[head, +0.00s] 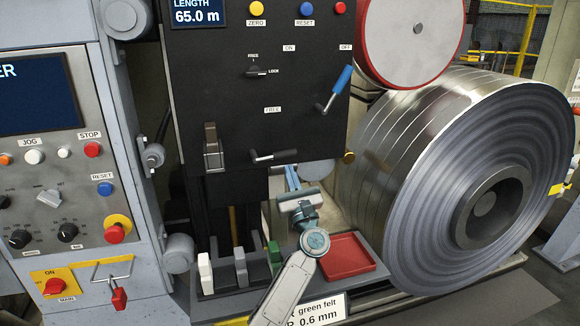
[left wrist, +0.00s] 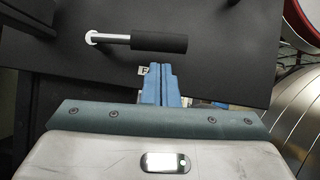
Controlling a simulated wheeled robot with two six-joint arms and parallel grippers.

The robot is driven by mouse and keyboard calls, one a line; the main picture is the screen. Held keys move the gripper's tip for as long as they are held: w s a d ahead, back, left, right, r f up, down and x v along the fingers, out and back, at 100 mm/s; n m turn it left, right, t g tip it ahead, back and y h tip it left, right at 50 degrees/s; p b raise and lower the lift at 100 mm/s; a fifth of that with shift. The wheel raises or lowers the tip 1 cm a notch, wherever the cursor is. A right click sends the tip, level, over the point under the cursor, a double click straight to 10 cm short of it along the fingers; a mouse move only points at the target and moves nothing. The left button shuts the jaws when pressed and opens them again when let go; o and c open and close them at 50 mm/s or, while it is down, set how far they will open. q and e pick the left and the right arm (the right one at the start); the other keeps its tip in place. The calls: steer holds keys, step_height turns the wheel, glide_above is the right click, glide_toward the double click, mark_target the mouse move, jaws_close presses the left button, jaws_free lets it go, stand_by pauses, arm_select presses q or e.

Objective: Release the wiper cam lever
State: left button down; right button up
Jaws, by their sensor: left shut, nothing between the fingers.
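A lever with a black handle (head: 275,157) sticks out low on the black panel, its handle lying about level; I cannot tell for sure that it is the wiper cam lever. In the left wrist view the handle (left wrist: 158,43) lies across the picture, with its light rod and pivot at left. My left gripper (head: 291,176) is shut and empty, just below and right of the handle. Its blue fingers (left wrist: 160,72) point toward the panel, apart from the handle in the picture. They cover part of a small label. My right gripper is not in view.
A blue-handled lever (head: 336,88) and a small black switch (head: 262,72) are higher on the panel (head: 215,80). The big steel coil (head: 455,170) stands close at right. Several felt blocks and a red tray (head: 347,262) lie below. A control cabinet (head: 80,200) is at left.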

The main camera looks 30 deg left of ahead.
arm_select(q)
steer(key=shift+a+r, duration=0.15)
steer(key=shift+r, duration=0.45)
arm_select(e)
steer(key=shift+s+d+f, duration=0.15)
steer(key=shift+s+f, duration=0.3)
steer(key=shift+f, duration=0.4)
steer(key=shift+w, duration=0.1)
